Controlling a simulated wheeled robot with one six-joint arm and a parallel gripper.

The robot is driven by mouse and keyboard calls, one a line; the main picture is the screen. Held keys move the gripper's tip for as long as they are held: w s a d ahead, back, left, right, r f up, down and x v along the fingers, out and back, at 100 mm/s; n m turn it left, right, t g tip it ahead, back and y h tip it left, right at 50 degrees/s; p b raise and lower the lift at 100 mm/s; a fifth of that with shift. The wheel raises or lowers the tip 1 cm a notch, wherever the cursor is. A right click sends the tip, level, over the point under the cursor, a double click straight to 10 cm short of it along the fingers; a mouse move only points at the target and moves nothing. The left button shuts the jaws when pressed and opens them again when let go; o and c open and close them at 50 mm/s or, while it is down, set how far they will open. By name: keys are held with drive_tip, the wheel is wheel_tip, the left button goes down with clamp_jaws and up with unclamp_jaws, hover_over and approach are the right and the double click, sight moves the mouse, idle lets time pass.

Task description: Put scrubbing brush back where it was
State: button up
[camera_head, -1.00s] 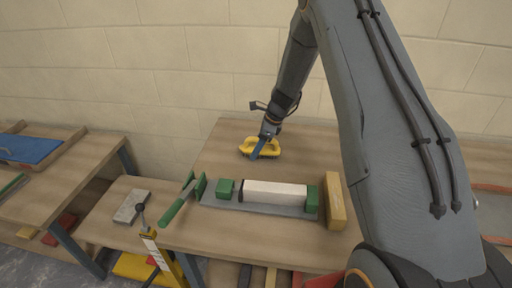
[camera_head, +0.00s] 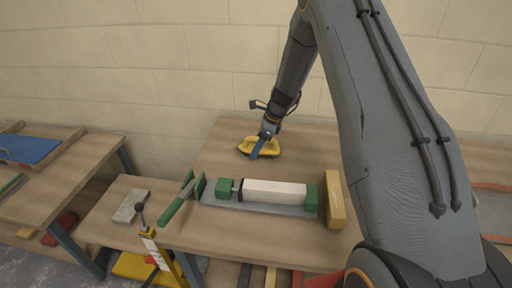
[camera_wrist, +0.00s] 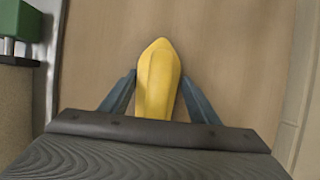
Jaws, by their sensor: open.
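The scrubbing brush looks to be the yellow handled thing (camera_head: 246,147) lying on the wooden bench near the wall, behind the grey plate with the clamp. In the wrist view the yellow piece (camera_wrist: 158,75) lies lengthwise between my two blue fingers. My gripper (camera_head: 256,154) is over the brush in the head view, and in the wrist view my gripper (camera_wrist: 160,98) has its fingers spread, one on each side, with a small gap. It is open. The brush's underside is hidden.
A grey plate (camera_head: 235,204) with green blocks and a white bar (camera_head: 274,192) lies in front. A yellow-tan block (camera_head: 335,200) stands at its right end. Bench around the brush is clear.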

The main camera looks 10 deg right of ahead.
drive_tip(key=shift+s+a+f, duration=0.2)
drive_tip(key=shift+s+f, duration=0.2)
drive_tip(key=shift+s, duration=0.1)
drive_tip(key=shift+r, duration=0.35)
drive_tip(key=b+v, duration=0.1)
drive_tip(key=v, duration=0.6)
drive_tip(key=b+v, duration=0.1)
drive_tip(key=v, duration=0.3)
drive_tip(key=shift+w+d+r+b, duration=0.15)
drive_tip(key=shift+w+b, duration=0.2)
drive_tip(key=shift+d+r, duration=0.1)
drive_tip(key=shift+r, duration=0.2)
drive_tip(key=shift+s+r, duration=0.2)
drive_tip(key=shift+s, duration=0.05)
drive_tip(key=s+a+r+n+h, duration=0.1)
drive_tip(key=s+n+h, duration=0.1)
drive_tip(key=s+n, duration=0.9)
drive_tip(key=s+a+r+n+h, duration=0.1)
drive_tip(key=s+a+n+h, duration=0.1)
drive_tip(key=s+n, duration=0.9)
drive_tip(key=s, duration=0.8)
drive_tip(key=shift+s+a+n+g, duration=0.2)
drive_tip(key=shift+n+g, duration=0.1)
drive_tip(key=shift+g, duration=0.1)
